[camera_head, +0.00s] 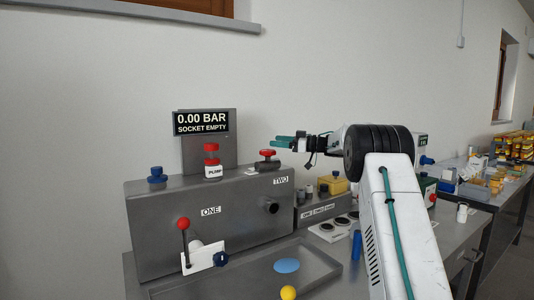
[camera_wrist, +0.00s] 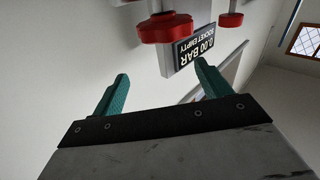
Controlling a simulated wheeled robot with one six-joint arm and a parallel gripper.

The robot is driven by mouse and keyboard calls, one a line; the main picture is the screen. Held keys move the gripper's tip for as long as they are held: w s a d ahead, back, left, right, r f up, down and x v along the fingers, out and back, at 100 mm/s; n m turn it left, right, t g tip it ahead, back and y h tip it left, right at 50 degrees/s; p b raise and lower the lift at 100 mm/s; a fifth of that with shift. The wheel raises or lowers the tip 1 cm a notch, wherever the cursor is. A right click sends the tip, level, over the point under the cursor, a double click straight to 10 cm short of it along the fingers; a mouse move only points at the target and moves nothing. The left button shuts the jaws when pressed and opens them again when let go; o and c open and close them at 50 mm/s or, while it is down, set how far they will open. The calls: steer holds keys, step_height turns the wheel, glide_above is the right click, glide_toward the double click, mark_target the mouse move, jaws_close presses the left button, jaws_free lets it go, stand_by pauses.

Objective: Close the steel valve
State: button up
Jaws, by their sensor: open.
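A grey steel box (camera_head: 240,215) carries a valve with a red handwheel and dark grey body (camera_head: 267,160) on its top right. It is the likely steel valve, though no label names it. The nearer red handwheel (camera_wrist: 165,27) in the wrist view appears to be the same one, beyond my fingertips. My gripper (camera_head: 284,142), with teal fingers, is open and empty, slightly above and right of that handwheel, apart from it. In the wrist view its fingers (camera_wrist: 161,72) are spread wide. How far the valve is turned cannot be told.
A red-topped PUMP post (camera_head: 212,170), a blue knob (camera_head: 156,178) and a display (camera_head: 201,122) reading 0.00 BAR, SOCKET EMPTY, stand near the handwheel. A red-balled lever (camera_head: 184,225) is on the box front. A tray (camera_head: 320,265) lies before it.

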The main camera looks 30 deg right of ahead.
mark_target(267, 150)
step_height(267, 150, down, 4)
steer(key=s+d+g+y, duration=0.1)
steer(key=s+d+g, duration=0.1)
steer(key=shift+n, duration=0.4)
steer(key=x, duration=0.8)
steer(key=shift+s+a, duration=0.1)
steer(key=shift+s, duration=0.1)
steer(key=c, duration=1)
